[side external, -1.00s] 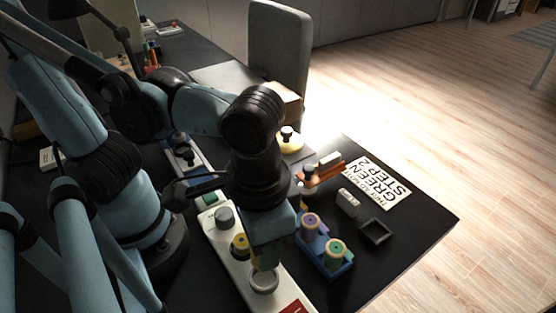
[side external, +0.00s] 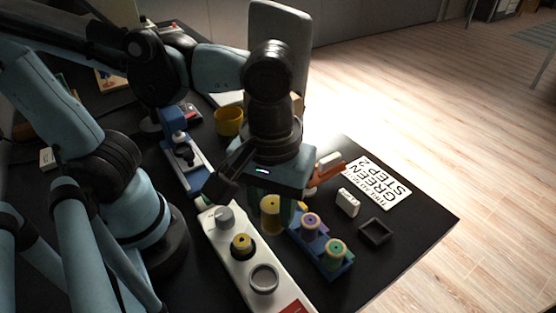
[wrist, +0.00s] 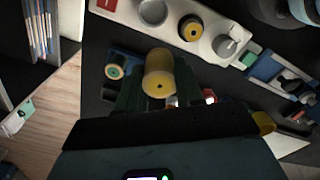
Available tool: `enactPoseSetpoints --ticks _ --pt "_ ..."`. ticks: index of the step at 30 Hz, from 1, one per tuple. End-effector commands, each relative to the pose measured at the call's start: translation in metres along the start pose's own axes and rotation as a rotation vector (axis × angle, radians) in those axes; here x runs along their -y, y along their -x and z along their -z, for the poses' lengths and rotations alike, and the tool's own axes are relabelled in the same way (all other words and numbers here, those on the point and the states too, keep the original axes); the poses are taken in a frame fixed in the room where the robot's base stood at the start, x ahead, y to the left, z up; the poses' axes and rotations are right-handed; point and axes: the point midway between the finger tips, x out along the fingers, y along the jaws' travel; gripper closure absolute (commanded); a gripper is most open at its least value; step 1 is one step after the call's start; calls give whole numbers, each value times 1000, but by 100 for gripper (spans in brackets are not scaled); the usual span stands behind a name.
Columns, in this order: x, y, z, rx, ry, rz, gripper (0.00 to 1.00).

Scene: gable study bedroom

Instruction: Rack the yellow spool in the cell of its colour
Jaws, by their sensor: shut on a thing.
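The yellow spool (side external: 270,215) is held upright between the fingers of my gripper (side external: 272,200). The blue rack (side external: 325,271) lies just right of and below the held spool in the side view. It holds a purple-topped spool (side external: 310,224) and a green spool (side external: 336,249). A bit of yellow shows at the rack's far end, mostly hidden by my gripper and the held spool. The green spool also shows in the wrist view (wrist: 115,71).
A white board (side external: 226,256) carries another yellow round piece (side external: 241,242), a grey knob (side external: 224,215) and a pale ring (side external: 264,278). A black square tray (side external: 376,232), a white block (side external: 348,202) and a printed card (side external: 378,184) lie right. A yellow cup (side external: 228,121) stands behind.

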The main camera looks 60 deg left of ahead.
Motion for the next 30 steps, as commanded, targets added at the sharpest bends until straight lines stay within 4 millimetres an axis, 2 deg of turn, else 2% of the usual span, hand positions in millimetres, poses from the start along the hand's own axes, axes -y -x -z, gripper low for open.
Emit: enactPoseSetpoints --ticks 12,18,26,30 --pt "11 -44 74 0 16 0 94" --pt "15 -61 102 0 11 0 94" --pt "17 -71 112 0 7 0 94" --pt "17 -84 112 0 6 0 94"
